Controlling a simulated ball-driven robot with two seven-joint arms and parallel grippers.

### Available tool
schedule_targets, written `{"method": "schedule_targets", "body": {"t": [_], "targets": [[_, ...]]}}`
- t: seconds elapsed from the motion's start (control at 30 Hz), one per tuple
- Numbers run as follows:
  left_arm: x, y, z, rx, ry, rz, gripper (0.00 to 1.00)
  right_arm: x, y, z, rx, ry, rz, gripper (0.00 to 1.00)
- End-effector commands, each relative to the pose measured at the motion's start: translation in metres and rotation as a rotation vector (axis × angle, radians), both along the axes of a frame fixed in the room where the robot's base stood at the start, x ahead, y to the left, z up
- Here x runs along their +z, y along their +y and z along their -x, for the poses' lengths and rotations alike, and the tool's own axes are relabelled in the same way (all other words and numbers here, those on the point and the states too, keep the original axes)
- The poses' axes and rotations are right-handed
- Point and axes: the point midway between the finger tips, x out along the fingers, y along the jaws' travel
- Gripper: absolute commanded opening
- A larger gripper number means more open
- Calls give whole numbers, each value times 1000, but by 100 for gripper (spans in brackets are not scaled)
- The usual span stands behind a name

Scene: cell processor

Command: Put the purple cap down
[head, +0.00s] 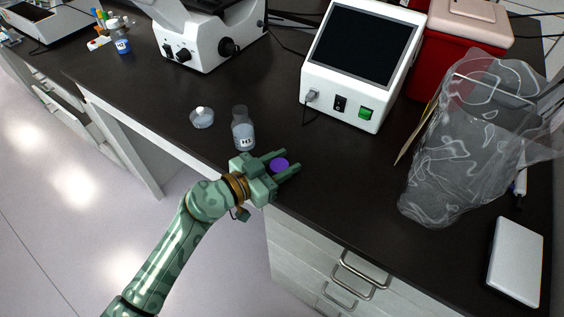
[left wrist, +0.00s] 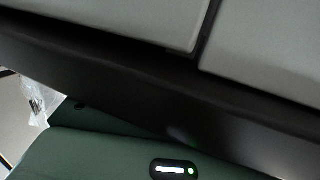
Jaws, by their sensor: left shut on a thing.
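The purple cap (head: 279,165) is between the fingers of my left gripper (head: 284,165), which is shut on it. The gripper is over the front edge of the black bench (head: 330,200); I cannot tell whether the cap touches the bench top. A clear bottle with a white label (head: 243,130) stands open just behind the gripper. My right gripper is not in view.
A small clear dish (head: 202,118) sits left of the bottle. A white device with a dark screen (head: 362,60) stands behind. A clear plastic bag (head: 450,150) and a white box (head: 515,262) are at the right. Bench top right of the gripper is clear.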

Motion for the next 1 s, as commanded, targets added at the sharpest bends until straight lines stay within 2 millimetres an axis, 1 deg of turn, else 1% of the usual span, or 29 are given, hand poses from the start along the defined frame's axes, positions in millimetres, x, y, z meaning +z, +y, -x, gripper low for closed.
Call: {"method": "schedule_targets", "body": {"t": [0.03, 0.07, 0.1, 0.37, 0.47, 0.53, 0.8, 0.9, 1.0], "targets": [[-16, 2, 4, -3, 15, -27, 39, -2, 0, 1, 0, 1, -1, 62], [-16, 2, 4, -3, 14, -28, 48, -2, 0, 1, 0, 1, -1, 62], [-17, 2, 5, -3, 15, -29, 58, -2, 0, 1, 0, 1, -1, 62], [-19, 2, 5, -7, 15, -32, 58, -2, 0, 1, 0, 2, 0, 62], [-14, 1, 6, -8, 13, -32, 58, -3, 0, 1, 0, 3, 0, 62], [-5, 2, 5, -8, 13, -32, 58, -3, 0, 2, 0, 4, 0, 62], [10, 55, 42, -4, 14, -27, 58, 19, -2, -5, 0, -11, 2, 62], [14, 72, 55, -3, 13, -24, 58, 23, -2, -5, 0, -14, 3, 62], [17, 86, 64, -3, 13, -20, 58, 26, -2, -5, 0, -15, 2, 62]]}}
